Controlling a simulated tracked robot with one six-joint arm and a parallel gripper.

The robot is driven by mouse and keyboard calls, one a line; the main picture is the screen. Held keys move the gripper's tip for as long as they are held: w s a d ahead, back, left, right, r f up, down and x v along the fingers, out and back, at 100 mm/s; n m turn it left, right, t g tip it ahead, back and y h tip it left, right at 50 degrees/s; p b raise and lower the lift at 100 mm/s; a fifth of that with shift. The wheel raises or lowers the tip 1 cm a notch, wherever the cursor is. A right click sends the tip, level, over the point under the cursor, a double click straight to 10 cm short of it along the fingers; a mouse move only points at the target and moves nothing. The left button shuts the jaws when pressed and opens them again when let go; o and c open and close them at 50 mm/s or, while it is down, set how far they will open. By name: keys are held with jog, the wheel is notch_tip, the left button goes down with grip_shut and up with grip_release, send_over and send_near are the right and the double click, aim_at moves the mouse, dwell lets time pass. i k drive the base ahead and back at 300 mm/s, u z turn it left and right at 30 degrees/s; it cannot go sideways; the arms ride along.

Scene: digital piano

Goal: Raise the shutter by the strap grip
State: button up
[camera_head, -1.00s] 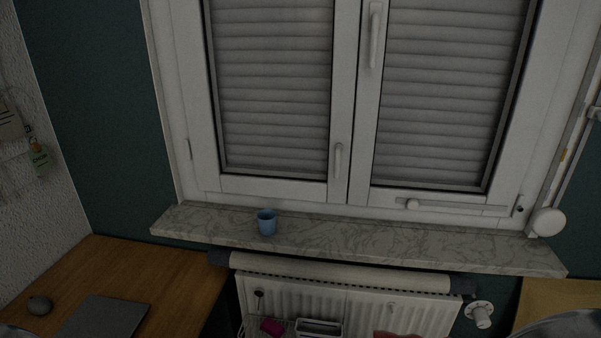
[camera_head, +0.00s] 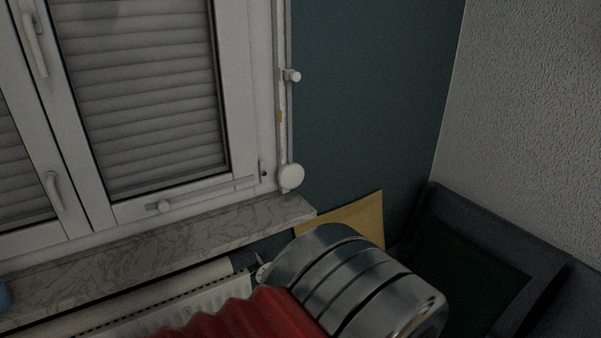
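The grey slatted shutter (camera_head: 140,85) is down behind the window glass and covers the whole visible pane. The strap (camera_head: 284,125) runs vertically beside the right edge of the window frame. A small pale knob-like piece, which may be the strap grip (camera_head: 291,76), sticks out from it towards the right. A round white strap winder (camera_head: 291,177) sits at the strap's lower end, just above the sill's right end. A metal and red ribbed part of my arm fills the bottom middle. My gripper's fingers are not in view.
The marble window sill (camera_head: 165,245) runs below the window, with a radiator (camera_head: 190,305) under it. A sliver of the blue cup (camera_head: 4,297) shows at the left edge. A yellowish board (camera_head: 350,218) and a dark chair-like piece (camera_head: 470,255) stand at the right. The teal wall beside the strap is clear.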

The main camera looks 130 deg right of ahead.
aim_at(292, 74)
jog(key=z, duration=3.15)
jog(key=i, duration=0.45)
jog(key=z, duration=0.45)
